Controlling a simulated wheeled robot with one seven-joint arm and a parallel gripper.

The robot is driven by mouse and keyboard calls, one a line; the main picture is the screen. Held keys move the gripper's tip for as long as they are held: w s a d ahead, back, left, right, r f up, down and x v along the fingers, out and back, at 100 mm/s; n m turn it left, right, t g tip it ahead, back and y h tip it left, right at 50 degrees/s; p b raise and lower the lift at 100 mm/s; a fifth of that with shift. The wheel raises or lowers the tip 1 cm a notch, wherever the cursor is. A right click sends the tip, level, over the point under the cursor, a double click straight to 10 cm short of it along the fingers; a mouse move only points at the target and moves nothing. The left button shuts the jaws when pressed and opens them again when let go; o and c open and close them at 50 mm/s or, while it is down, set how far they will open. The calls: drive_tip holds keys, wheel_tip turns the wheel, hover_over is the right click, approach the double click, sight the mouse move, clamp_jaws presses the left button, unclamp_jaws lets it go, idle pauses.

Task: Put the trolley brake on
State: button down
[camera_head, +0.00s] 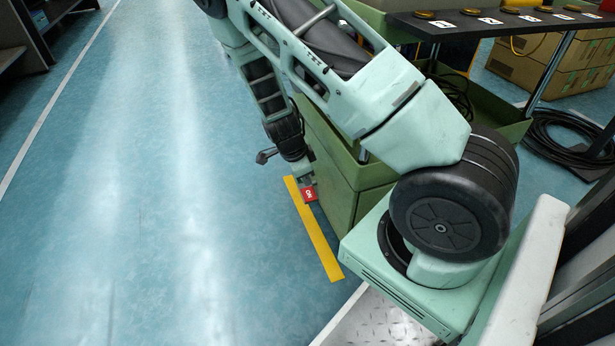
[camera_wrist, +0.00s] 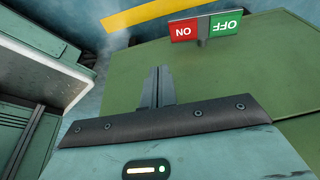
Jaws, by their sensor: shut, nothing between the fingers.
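The green trolley (camera_head: 325,150) stands right of my forearm in the head view, and its green panel (camera_wrist: 245,80) fills much of the wrist view. A small red ON plate (camera_head: 309,194) shows low at the trolley's side. In the wrist view the red ON plate (camera_wrist: 185,30) and a green OFF plate (camera_wrist: 225,24) sit side by side, upside down, on a short grey post. My gripper (camera_wrist: 157,72) is shut and empty, with its tips pointing toward the panel, below and left of the plates in the picture and apparently apart from them. In the head view my fingertips are hard to make out.
A yellow floor stripe (camera_head: 315,230) runs beside the trolley. The blue floor (camera_head: 150,180) to the left is clear.

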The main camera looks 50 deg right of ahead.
drive_tip(key=shift+s+a+r, duration=0.1)
drive_tip(key=shift+a+r, duration=0.1)
drive_tip(key=shift+r, duration=0.25)
drive_tip(key=shift+s+a+r, duration=0.1)
drive_tip(key=shift+a+r, duration=0.1)
drive_tip(key=shift+r, duration=0.2)
drive_tip(key=s+a+r+n+y+p, duration=0.1)
drive_tip(key=a+r+n+y, duration=0.1)
drive_tip(key=a+r+n, duration=0.7)
drive_tip(key=s+a+r+n+y+p, duration=0.15)
drive_tip(key=a+r+n, duration=0.35)
drive_tip(key=a, duration=0.8)
drive_tip(key=s+a+r+n+t, duration=0.1)
drive_tip(key=s+a+r+n, duration=0.4)
drive_tip(key=s+r+n, duration=0.25)
drive_tip(key=s+a+r+n, duration=0.4)
drive_tip(key=s+r+n, duration=0.3)
drive_tip(key=s+n, duration=0.2)
wheel_tip(320, 180, up, 38)
drive_tip(key=p, duration=3.8)
drive_tip(key=shift+p, duration=0.4)
